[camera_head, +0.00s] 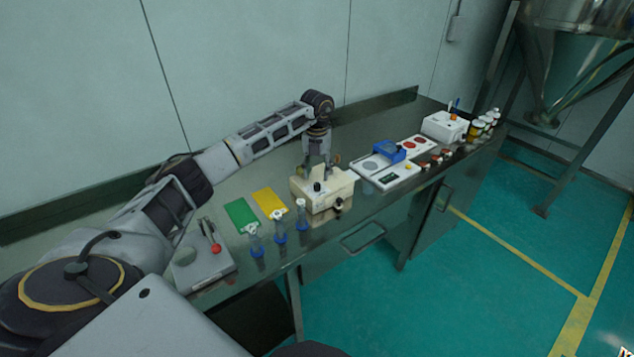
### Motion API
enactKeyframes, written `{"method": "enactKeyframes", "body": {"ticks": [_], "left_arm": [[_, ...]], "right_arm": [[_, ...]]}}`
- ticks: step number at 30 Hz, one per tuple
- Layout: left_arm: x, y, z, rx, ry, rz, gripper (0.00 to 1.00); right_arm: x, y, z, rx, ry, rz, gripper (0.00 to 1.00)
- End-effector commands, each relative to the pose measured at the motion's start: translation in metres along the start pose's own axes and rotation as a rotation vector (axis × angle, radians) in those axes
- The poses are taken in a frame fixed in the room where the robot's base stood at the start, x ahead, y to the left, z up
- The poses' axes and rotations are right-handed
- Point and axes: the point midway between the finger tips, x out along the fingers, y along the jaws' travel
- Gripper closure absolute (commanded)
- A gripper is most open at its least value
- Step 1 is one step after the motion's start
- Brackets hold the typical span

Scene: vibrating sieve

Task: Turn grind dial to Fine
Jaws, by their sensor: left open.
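A cream-coloured boxy machine (335,196) with a small black dial (317,187) on its top stands in the middle of the steel bench. The dial's markings are too small to read, so I cannot tell its setting. My left arm reaches in from the left, and my left gripper (318,172) points down over the machine, behind the black dial. Its fingers are open; I cannot tell whether they touch the machine. A black knob-like part (339,203) shows at the machine's front. My right gripper is not in view.
Green (240,214) and yellow (268,201) mats and several blue-based flasks (280,236) are left of the machine. A grey device with a red ball (215,247) stands front left. A white scale (386,180) with a blue block (389,151), a white box (444,127) and small jars (476,129) are right.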

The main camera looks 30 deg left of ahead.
Motion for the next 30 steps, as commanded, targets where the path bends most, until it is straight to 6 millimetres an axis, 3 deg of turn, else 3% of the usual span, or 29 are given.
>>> {"method": "enactKeyframes", "body": {"ticks": [12,26,30], "left_arm": [[0.048,0.000,0.000,0.001,0.002,0.000,0.54],[0.056,0.000,0.000,0.000,0.001,0.000,0.54],[0.056,0.000,0.000,0.000,0.001,0.000,0.70]], "right_arm": [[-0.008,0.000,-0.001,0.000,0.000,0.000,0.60],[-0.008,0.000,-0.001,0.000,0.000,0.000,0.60],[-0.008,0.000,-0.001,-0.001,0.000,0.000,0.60]]}}
